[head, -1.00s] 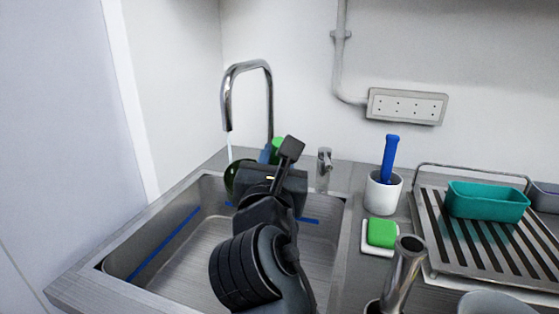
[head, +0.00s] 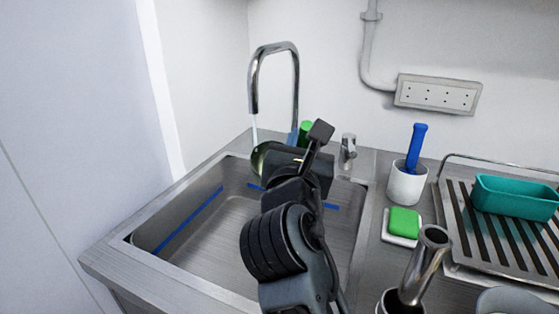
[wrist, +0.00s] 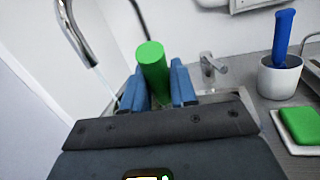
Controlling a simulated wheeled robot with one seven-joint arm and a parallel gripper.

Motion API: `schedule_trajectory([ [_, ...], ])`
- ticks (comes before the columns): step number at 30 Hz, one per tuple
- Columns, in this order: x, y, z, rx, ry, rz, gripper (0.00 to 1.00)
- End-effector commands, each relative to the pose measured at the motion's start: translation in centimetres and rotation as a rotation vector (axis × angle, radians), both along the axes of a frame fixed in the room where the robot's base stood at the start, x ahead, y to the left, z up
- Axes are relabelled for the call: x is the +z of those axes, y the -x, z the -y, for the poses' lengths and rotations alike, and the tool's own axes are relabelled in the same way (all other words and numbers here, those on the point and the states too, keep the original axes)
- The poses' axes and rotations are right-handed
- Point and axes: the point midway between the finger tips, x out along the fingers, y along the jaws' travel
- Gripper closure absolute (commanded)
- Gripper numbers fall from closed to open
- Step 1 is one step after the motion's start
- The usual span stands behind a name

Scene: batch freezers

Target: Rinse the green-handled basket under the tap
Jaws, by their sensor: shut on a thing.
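My gripper (wrist: 158,88) is shut on the green handle (wrist: 153,62) of the basket, with a blue finger on each side of it in the wrist view. In the head view the green handle (head: 305,133) shows behind my gripper (head: 294,138). The rounded, dark olive basket (head: 259,160) shows partly to the left of my gripper, over the back of the sink (head: 198,222). The rest of it is hidden by my arm. The curved chrome tap (head: 276,47) stands behind. A thin stream of water (head: 255,132) falls from its spout at the basket's visible part.
The tap's lever (head: 348,150) stands right of my gripper. A white cup (head: 406,186) with a blue-handled tool (head: 416,143), a green sponge (head: 404,222) on a white dish, and a teal tub (head: 515,198) on a slatted rack (head: 452,213) stand right of the sink.

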Motion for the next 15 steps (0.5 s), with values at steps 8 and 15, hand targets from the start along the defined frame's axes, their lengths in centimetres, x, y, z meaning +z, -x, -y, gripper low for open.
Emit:
schedule_trajectory([
  [8, 0.18, -0.12, 0.79, 0.0, 0.0, 0.001, 1.0],
  [15, 0.05, -0.12, 0.81, 0.0, -0.001, 0.001, 1.0],
])
